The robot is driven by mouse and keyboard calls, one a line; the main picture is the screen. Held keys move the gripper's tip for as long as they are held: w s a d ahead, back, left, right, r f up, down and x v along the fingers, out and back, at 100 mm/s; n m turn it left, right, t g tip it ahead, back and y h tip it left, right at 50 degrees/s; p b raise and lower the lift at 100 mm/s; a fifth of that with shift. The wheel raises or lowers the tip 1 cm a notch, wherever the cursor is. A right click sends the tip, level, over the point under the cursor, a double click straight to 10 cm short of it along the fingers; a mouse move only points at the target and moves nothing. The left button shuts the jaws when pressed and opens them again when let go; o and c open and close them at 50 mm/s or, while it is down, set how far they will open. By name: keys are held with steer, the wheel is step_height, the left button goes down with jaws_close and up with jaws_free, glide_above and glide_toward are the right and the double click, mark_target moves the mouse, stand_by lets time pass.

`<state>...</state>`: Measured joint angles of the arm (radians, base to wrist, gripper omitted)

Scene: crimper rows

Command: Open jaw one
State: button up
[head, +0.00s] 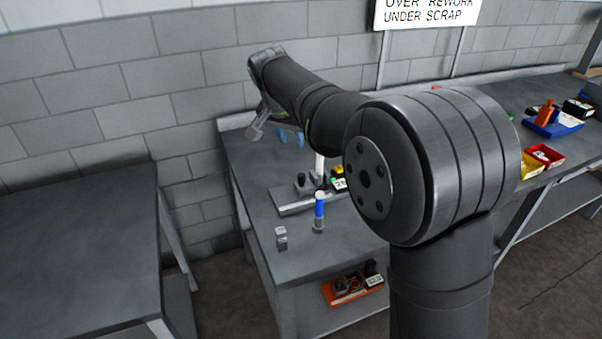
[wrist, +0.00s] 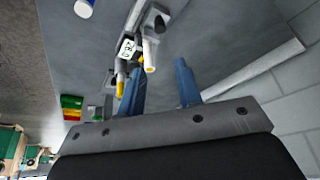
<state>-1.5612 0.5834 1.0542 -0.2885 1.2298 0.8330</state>
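The crimper (head: 297,198) stands on the workbench (head: 262,180), with a flat grey base, dark knobs and a pale upright post. In the wrist view the crimper (wrist: 148,50) shows a white label or display with dark characters, a pale cylinder and yellow tips. I cannot tell which part is jaw one or whether it is open. My gripper (wrist: 160,88) has two blue fingers spread apart with nothing seen held between them. Its left finger overlaps the crimper's yellow-tipped part in the picture; contact cannot be told. In the head view my arm hides part of the crimper.
A blue-topped cylinder (head: 319,212) and a small grey block (head: 281,238) stand near the bench front. Yellow and red bins (head: 543,156) and a blue tray (head: 553,127) sit to the right. An orange tray (head: 352,288) is below. A separate dark table (head: 75,230) stands left, bare.

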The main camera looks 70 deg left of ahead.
mark_target(301, 175)
steer(key=x, duration=1.7)
steer(key=shift+f, duration=0.15)
jaws_close()
